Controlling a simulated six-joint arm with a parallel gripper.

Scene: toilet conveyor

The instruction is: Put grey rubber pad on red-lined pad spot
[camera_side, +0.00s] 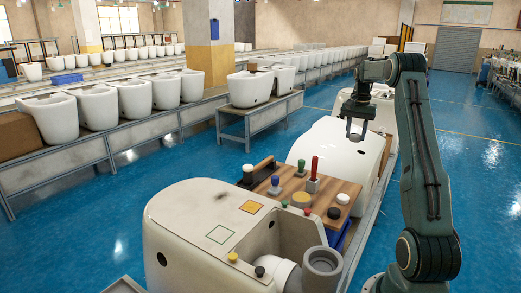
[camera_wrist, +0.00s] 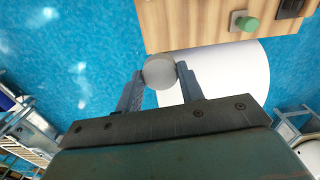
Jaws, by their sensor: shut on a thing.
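The round grey rubber pad (camera_wrist: 159,71) is between the two fingertips of my gripper (camera_wrist: 160,75) in the wrist view, and the jaws are shut on it. In the side view my gripper (camera_side: 355,128) hangs above a white toilet shell behind the wooden tray, with the pad (camera_side: 355,138) at its tips.
A wooden tray (camera_side: 335,188) with several coloured knobs stands between the near toilet and the one behind it. A grey pipe fitting (camera_side: 322,265) and small yellow and black knobs are at the near toilet's front. Rows of toilets line the left.

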